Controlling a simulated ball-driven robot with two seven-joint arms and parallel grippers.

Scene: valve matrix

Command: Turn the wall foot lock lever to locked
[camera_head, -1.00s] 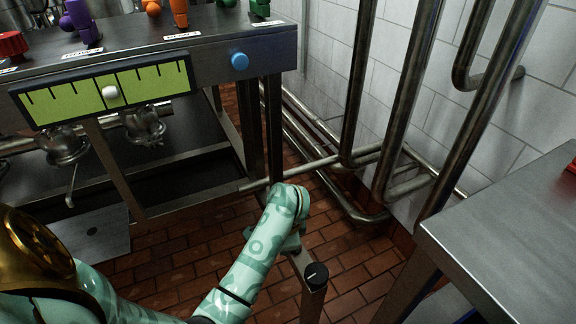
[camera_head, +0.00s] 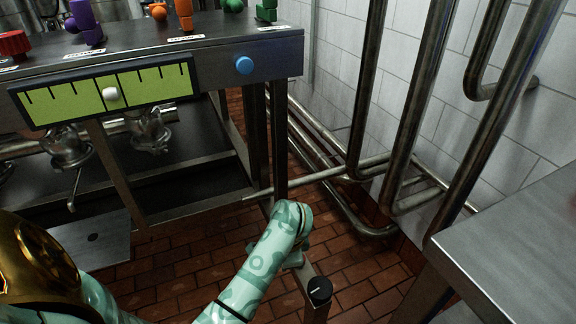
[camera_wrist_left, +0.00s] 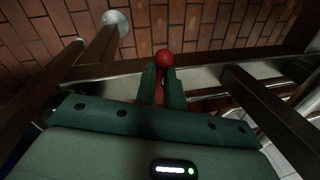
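The red ball-ended lever (camera_wrist_left: 163,57) shows in the left wrist view, low by the floor frame. My left gripper (camera_wrist_left: 162,80) has its two green fingers close on either side of the lever's red shaft, just behind the ball, and looks shut on it. In the head view my patterned left arm (camera_head: 268,255) reaches down beside the bench leg. It hides the lever and the fingertips there. My right gripper is in neither view.
A steel bench (camera_head: 150,50) with coloured valve handles and a green gauge (camera_head: 105,93) stands at the left. Vertical pipes (camera_head: 425,100) run along the tiled wall. A black-capped post (camera_head: 319,290) is near my arm. A steel table (camera_head: 520,250) is at the right.

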